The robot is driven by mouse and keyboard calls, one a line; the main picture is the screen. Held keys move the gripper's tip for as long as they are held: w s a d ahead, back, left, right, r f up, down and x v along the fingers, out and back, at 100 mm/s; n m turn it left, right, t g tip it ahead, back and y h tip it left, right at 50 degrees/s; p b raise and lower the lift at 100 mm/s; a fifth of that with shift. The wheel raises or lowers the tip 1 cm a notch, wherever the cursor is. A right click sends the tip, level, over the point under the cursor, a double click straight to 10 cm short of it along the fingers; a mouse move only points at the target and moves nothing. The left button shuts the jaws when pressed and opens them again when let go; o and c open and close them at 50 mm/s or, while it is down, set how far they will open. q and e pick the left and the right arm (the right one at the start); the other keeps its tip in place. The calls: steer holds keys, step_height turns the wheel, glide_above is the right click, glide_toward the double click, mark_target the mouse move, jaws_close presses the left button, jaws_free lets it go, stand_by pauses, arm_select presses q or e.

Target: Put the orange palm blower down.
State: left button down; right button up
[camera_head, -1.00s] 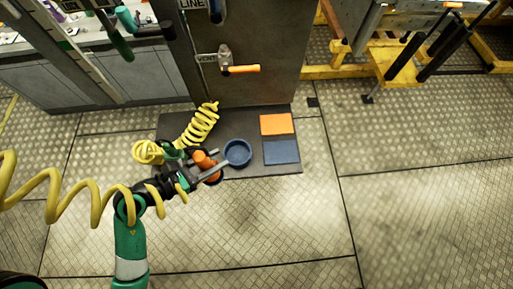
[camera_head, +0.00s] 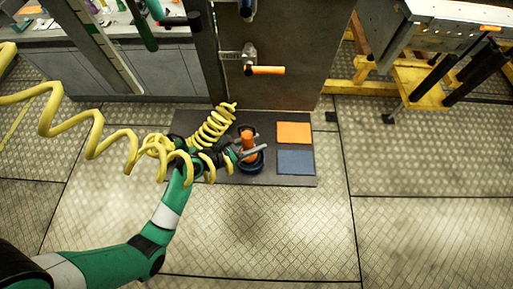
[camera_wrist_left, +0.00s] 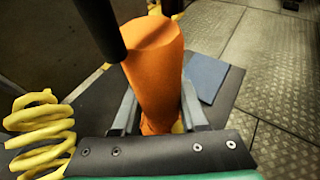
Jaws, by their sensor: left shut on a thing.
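The orange palm blower (camera_head: 247,143) is upright in my left gripper (camera_head: 254,151), over or in the dark blue ring-shaped holder (camera_head: 256,169) on the dark mat. I cannot tell whether the blower touches the holder's bottom. In the left wrist view the blower (camera_wrist_left: 155,75) stands between the two grey fingers of the left gripper (camera_wrist_left: 158,115), which are shut on it. The fingers and wrist hide its lower end and the holder there. My right gripper is not in view.
An orange square (camera_head: 294,132) and a blue square (camera_head: 295,161) lie on the dark mat (camera_head: 230,176) to the right. A yellow coiled hose (camera_head: 215,127) is beside and over the arm. A dark panel with a hanging orange-handled tool (camera_head: 266,70) stands behind. The floor in front is open.

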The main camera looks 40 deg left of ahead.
arm_select(q)
steer(key=shift+w+f+b, duration=0.2)
steer(key=shift+f+b, duration=0.15)
steer(key=shift+f, duration=0.4)
steer(key=shift+w+f+b, duration=0.2)
steer(key=shift+f+b, duration=0.15)
steer(key=shift+f, duration=0.7)
steer(key=shift+f, duration=0.15)
steer(key=shift+c, duration=2.2)
jaws_free()
steer(key=shift+f, duration=0.1)
steer(key=shift+s+a+r, duration=0.1)
steer(key=shift+r, duration=0.15)
steer(key=p+v, duration=0.1)
steer(key=v, duration=1)
steer(key=shift+s+r+p, duration=0.15)
steer(key=shift+s+p, duration=0.25)
